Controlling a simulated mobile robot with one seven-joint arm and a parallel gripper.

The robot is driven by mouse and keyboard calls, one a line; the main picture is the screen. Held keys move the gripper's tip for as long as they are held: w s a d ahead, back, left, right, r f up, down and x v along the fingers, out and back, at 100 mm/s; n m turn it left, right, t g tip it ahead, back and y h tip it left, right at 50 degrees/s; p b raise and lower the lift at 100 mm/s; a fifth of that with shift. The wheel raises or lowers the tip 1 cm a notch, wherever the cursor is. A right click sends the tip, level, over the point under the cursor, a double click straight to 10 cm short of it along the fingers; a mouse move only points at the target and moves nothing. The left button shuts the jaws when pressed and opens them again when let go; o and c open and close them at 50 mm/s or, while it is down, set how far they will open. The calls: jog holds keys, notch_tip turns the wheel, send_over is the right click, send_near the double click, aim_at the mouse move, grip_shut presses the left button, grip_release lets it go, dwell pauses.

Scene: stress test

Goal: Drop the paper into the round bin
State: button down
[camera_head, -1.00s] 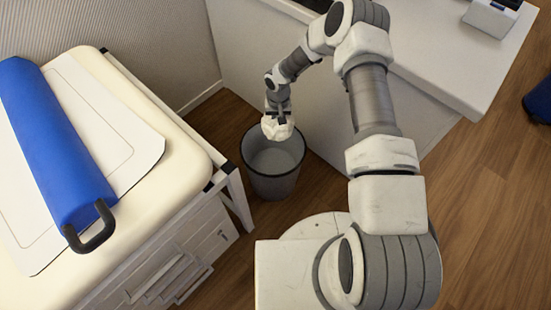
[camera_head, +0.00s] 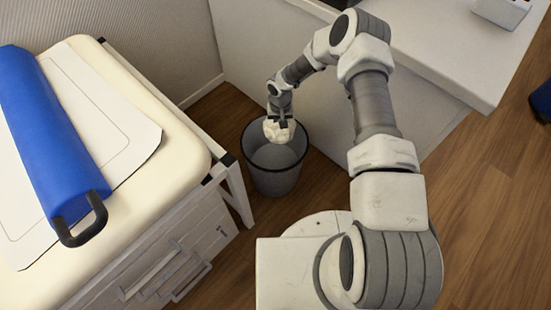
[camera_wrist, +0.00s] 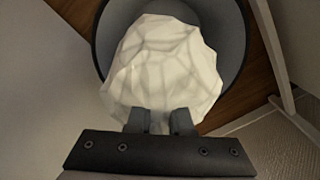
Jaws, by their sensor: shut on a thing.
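A crumpled white ball of paper (camera_head: 278,131) is held in my gripper (camera_head: 281,122). In the wrist view the paper (camera_wrist: 165,68) fills the middle, and my gripper's fingers (camera_wrist: 160,122) are shut on its near side. The round grey bin (camera_head: 274,180) stands on the floor with its mouth open upward. The paper is over the far part of the bin's mouth in the head view. In the wrist view the bin's rim (camera_wrist: 100,30) shows behind the paper, which hides much of the opening. The part of the bin floor that shows looks empty.
A cream padded table (camera_head: 185,150) with drawers stands left of the bin, with a blue roll (camera_head: 50,140) on top. A white desk (camera_head: 440,50) with a side panel is behind and right.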

jog(key=c, duration=0.8)
grip_release()
jog(key=shift+o, duration=0.2)
notch_tip(320, 180, up, 17)
jog(key=p, duration=0.5)
jog(key=shift+r, duration=0.2)
